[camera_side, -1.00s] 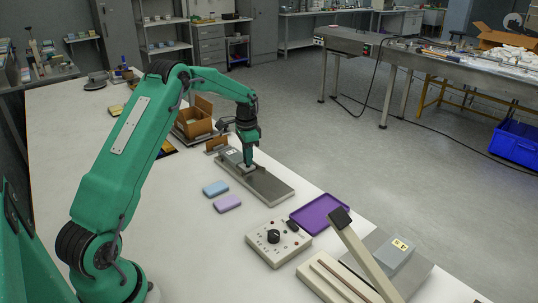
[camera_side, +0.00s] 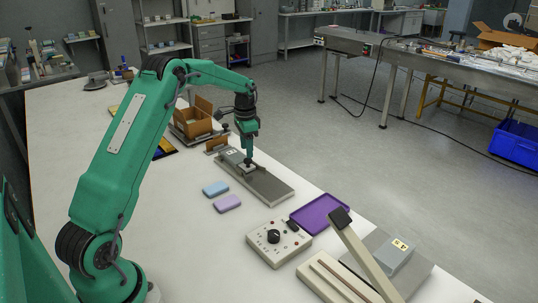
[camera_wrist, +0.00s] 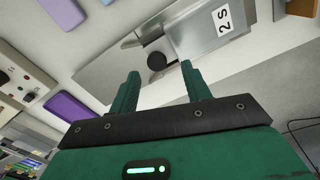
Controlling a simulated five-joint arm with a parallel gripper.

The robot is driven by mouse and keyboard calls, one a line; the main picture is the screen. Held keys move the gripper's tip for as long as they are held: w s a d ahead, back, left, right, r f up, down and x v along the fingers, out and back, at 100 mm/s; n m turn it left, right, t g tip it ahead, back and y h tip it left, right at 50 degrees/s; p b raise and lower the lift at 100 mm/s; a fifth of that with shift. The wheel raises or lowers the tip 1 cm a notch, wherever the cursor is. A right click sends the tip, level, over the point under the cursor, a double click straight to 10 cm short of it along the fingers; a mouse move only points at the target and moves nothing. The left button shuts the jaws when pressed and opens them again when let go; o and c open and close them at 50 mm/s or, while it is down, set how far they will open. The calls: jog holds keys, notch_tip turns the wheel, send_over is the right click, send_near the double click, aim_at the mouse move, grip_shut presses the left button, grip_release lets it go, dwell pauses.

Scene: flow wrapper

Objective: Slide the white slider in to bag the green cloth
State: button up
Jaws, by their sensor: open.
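The flow wrapper station is a long grey metal plate (camera_side: 273,186) with a raised grey block marked "2 S" (camera_wrist: 222,20) at its far end. On the plate a small pale slider (camera_side: 246,168) shows under my gripper (camera_side: 249,160). In the wrist view a round black knob (camera_wrist: 156,61) stands on the plate near a light metal piece (camera_wrist: 150,27). My gripper (camera_wrist: 161,68) has its two green fingers apart, with the knob seen between their tips; I cannot tell if they touch it. No green cloth shows. A blue cloth (camera_side: 215,188) and a lilac cloth (camera_side: 227,203) lie left of the plate.
A control box with a black dial (camera_side: 278,243) and a purple tray (camera_side: 319,213) stand nearer the camera. A lever sealer (camera_side: 365,255) is at lower right. The bench left of the cloths is clear.

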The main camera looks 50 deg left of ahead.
aim_at(247, 159)
jog(key=shift+r, duration=2.25)
jog(key=s+d+r+n+t, duration=0.1)
jog(key=s+d+r, duration=0.4)
jog(key=d+r, duration=0.25)
jog(key=s+d+r+n+t, duration=0.1)
jog(key=s+d+r+t, duration=0.1)
jog(key=s+d+r, duration=0.5)
jog(key=s+d+f+t, duration=0.1)
jog(key=s+d, duration=0.4)
jog(key=s, duration=0.3)
jog(key=s+d+f+n+t, duration=0.1)
jog(key=s+d+f, duration=0.1)
jog(key=s+d, duration=0.4)
jog(key=s, duration=0.3)
jog(key=shift+n+t, duration=0.3)
